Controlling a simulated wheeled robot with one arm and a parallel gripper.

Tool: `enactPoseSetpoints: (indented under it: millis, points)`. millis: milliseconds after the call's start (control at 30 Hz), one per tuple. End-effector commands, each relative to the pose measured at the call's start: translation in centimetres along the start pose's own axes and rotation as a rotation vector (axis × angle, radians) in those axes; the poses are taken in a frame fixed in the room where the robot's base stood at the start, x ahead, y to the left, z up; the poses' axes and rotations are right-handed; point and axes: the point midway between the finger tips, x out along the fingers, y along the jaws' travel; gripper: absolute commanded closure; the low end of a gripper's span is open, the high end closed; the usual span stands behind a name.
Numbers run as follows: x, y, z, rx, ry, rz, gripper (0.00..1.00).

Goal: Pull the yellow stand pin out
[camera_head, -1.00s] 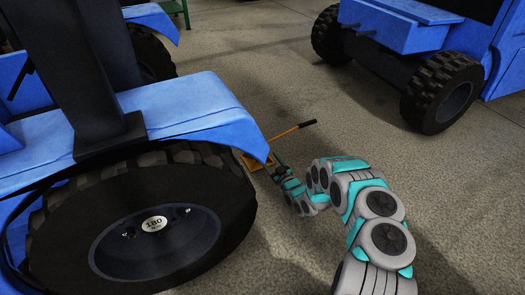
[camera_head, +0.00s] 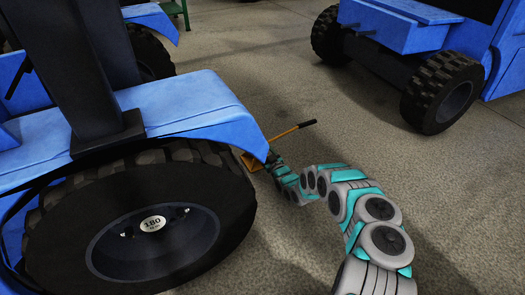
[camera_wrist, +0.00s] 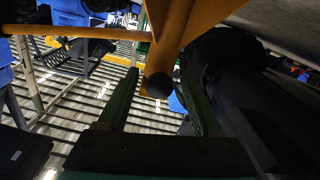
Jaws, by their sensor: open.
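In the wrist view, yellow stand parts (camera_wrist: 172,40) come down from the top and end at a dark round knob (camera_wrist: 160,86). The knob looks like the end of the pin, but I cannot tell for sure. My gripper (camera_wrist: 160,72) is open, with its two green fingers on either side of the knob in the picture. I cannot tell whether they touch it. In the head view, a yellow piece of the stand (camera_head: 253,162) shows beside the tractor's tyre. My gripper's fingers are hidden there.
A large tractor wheel (camera_head: 238,205) and blue fender (camera_head: 190,110) stand close on the left of my arm. A yellow bar with a black grip (camera_head: 305,124) sticks out over the floor. Another blue vehicle (camera_head: 400,30) stands at back right. Floor between (camera_head: 330,110) is clear.

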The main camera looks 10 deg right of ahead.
Motion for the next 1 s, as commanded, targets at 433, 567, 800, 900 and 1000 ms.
enactPoseSetpoints:
  millis: [433,567,800,900,1000]
  points:
    - [0.0,0.0,-0.02,0.0,0.0,0.0,0.75]
    - [0.0,-0.02,-0.02,0.0,0.0,-0.001,0.9]
    - [0.0,-0.03,-0.01,0.0,0.0,-0.001,1.0]
    - [0.0,-0.04,-0.02,-0.001,0.0,-0.001,1.0]
    - [0.0,-0.04,-0.02,0.0,0.0,-0.001,1.0]
